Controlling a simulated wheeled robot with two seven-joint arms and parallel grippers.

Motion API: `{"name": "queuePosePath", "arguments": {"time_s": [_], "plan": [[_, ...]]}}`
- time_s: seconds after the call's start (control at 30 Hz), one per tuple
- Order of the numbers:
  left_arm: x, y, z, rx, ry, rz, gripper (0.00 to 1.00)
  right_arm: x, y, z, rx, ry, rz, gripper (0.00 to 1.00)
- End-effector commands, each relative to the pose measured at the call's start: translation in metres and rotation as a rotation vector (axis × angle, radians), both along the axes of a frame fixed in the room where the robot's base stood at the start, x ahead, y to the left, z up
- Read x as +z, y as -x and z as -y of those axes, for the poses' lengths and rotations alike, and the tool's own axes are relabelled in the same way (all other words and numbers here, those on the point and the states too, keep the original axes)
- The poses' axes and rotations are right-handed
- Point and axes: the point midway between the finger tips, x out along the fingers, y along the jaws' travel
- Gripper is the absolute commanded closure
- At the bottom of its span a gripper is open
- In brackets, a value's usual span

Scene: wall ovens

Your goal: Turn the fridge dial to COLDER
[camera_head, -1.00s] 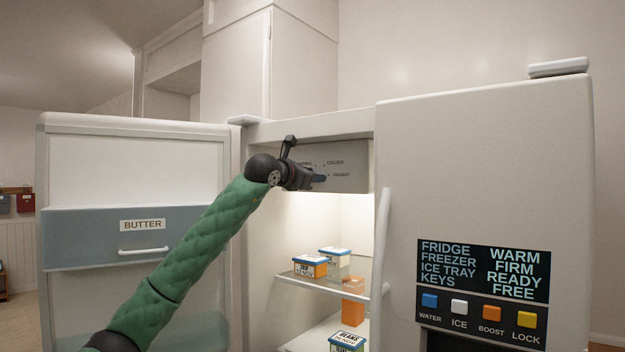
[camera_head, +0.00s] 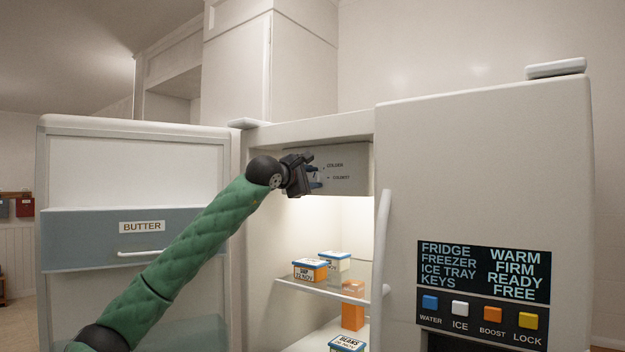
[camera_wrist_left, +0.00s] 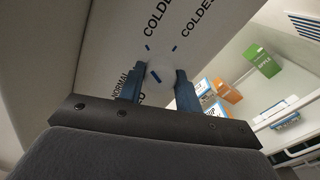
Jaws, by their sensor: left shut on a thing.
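The fridge dial (camera_wrist_left: 160,72) is a small pale round knob on the grey control panel (camera_head: 348,161) at the top inside the open fridge. In the left wrist view, the printed labels around it read NORMAL, COLDER and COLDEST, the last two partly cut off. A short blue mark shows on the knob; its exact pointing is hard to tell. My left gripper (camera_head: 317,181) is at the panel, its blue fingers (camera_wrist_left: 160,88) on either side of the knob and shut on it. In the head view the gripper hides the knob. My right gripper is not in view.
The fridge door (camera_head: 140,170) with a BUTTER compartment stands open at left. Food boxes (camera_head: 311,270) sit on shelves below the panel. The neighbouring closed door (camera_head: 485,180) at right has a handle (camera_head: 383,240) and a display (camera_head: 483,270) reading FRIDGE WARM.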

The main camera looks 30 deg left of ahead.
Motion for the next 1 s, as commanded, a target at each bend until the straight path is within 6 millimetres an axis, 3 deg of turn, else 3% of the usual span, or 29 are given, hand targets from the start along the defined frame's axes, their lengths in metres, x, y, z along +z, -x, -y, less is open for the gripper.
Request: {"name": "queuePosePath", "arguments": {"time_s": [0.7,0.73,0.8,0.83,1.0], "plan": [[-0.0025,-0.0007,0.0008,-0.001,-0.075,0.002,0.89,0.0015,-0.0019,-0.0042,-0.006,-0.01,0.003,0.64],[-0.0025,-0.0007,0.0008,-0.001,-0.075,0.002,0.62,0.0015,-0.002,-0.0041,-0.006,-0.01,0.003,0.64],[-0.0023,-0.0006,0.0008,-0.001,-0.075,0.003,0.48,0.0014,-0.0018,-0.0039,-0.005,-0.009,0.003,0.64],[-0.0022,-0.0005,0.0008,-0.001,-0.075,0.003,0.44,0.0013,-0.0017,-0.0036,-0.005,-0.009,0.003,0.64],[-0.0012,-0.0002,0.0004,0.0,-0.074,0.003,0.44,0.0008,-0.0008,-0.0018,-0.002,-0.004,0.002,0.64]]}}
